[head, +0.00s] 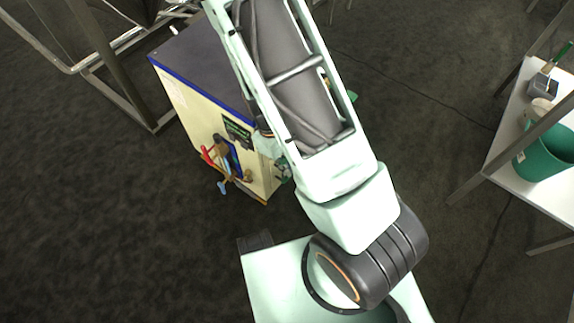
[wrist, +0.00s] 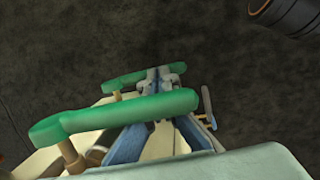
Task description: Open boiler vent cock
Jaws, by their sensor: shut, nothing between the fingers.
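The boiler (head: 185,95) is a cream cabinet with a dark top and blue trim, left of my arm in the head view. A red lever (head: 207,155) and a blue lever (head: 223,186) stick out of its front. In the wrist view, a long green handle (wrist: 110,113) crosses in front of my gripper (wrist: 165,78), and another green handle (wrist: 122,81) lies by the fingertips. A small grey lever on a brass fitting (wrist: 206,101) stands to the right. My gripper is shut and empty. Contact with the handles is unclear. I cannot tell which fitting is the vent cock.
A white table (head: 515,140) at the right holds a green bucket (head: 545,155) and a small grey container (head: 543,86). A metal frame (head: 100,65) stands behind the boiler at the left.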

